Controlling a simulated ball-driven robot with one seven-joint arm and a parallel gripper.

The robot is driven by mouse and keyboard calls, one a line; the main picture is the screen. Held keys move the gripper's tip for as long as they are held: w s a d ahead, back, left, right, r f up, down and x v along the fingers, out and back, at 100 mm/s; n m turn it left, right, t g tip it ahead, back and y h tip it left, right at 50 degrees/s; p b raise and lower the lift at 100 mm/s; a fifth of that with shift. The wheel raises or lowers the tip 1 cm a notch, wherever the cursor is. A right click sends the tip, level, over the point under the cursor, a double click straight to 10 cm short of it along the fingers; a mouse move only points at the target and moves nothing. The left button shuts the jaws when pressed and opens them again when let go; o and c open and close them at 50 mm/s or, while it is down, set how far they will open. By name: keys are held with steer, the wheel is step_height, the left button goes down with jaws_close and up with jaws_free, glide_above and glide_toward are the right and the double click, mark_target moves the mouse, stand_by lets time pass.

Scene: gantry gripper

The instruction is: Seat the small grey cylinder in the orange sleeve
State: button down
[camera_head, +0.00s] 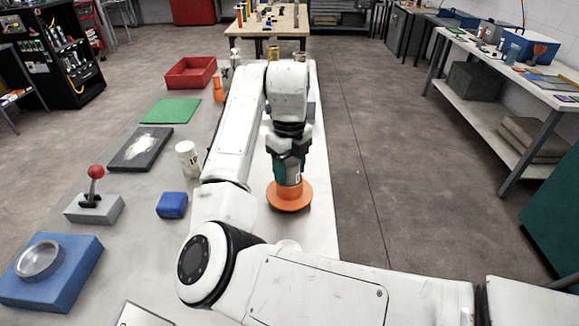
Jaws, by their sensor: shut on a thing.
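My gripper (288,163) points down over the right part of the long grey table, shut on a short teal-and-grey piece (289,176). Its lower end meets the orange flanged piece (289,197) directly below, which has a wide round base. I cannot tell whether the held piece is inside the orange piece or only on top of it. I cannot make out a plain small grey cylinder; the fingers hide part of the held piece. A smaller orange piece (218,90) stands farther back, left of my arm.
Left of my arm are a white cup (187,158), a blue block (172,205), a red-knobbed lever box (94,208), a dark tray (141,148), a green mat (171,111) and a red bin (190,73). The table's right edge is close to the orange flange.

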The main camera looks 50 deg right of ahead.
steer(key=shift+c, duration=2.1)
jaws_free()
step_height(320, 180, up, 12)
steer(key=shift+r, duration=0.1)
